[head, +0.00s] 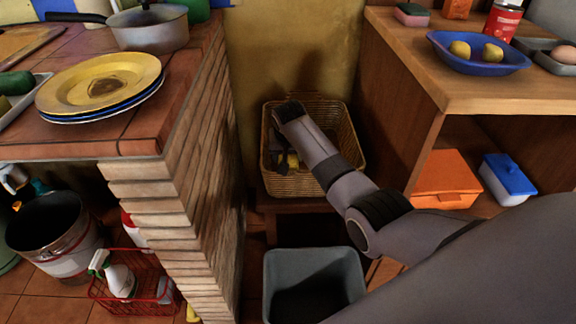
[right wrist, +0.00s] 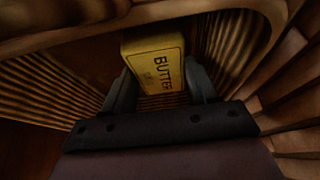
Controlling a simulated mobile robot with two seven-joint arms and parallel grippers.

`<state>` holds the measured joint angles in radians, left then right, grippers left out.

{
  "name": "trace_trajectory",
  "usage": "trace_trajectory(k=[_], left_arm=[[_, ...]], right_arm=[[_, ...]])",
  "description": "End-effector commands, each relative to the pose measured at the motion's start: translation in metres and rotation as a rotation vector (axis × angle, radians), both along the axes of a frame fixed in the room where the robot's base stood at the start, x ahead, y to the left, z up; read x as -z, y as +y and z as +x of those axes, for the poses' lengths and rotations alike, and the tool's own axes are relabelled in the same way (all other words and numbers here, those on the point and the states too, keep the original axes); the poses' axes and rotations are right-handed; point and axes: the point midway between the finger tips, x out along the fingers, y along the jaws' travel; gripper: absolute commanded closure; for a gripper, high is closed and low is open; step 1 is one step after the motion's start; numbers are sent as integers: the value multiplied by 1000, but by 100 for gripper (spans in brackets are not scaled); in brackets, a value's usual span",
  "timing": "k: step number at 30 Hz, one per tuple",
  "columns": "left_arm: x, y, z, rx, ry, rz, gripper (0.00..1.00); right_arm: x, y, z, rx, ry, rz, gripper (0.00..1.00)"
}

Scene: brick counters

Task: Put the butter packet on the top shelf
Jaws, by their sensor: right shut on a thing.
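The butter packet (right wrist: 155,62) is a yellow box with dark "BUTTER" lettering. In the right wrist view it sits between the two fingers of my right gripper (right wrist: 160,92), which is shut on it. In the head view a bit of the yellow packet (head: 293,160) shows beside my right gripper (head: 284,162), down inside a wicker basket (head: 345,130). My right arm hides part of the basket. A wooden shelf unit (head: 400,105) stands at the right; I cannot tell which board is the top shelf. My left gripper is not in view.
The unit's upper board holds a blue bowl (head: 450,62), a red can (head: 503,20) and a tray with an egg (head: 562,53). Below are orange (head: 445,178) and blue-lidded (head: 508,178) boxes. A grey bin (head: 315,262) stands before the basket. A brick counter (head: 190,160) bounds the left.

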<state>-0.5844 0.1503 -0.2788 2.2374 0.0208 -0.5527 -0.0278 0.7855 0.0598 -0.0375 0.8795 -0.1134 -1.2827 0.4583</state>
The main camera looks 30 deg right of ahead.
Motion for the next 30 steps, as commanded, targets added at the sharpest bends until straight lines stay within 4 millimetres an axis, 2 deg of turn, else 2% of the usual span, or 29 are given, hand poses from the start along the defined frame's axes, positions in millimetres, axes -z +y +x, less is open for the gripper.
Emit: trace_trajectory(k=[1, 6, 20, 21, 22, 23, 30], left_arm=[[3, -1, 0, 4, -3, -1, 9], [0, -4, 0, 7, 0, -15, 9], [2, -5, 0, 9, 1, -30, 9], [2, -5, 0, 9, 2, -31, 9], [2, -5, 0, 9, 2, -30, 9], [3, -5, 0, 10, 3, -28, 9], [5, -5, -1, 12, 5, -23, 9]], right_arm=[[12, 0, 0, -1, 2, 0, 86], [28, 0, 0, 0, 0, 0, 86], [34, 0, 0, 0, 0, 0, 86], [34, 0, 0, 0, 1, 0, 29], [34, 0, 0, 0, 1, 0, 19], [34, 0, 0, 0, 1, 0, 17], [34, 0, 0, 0, 1, 0, 17]])
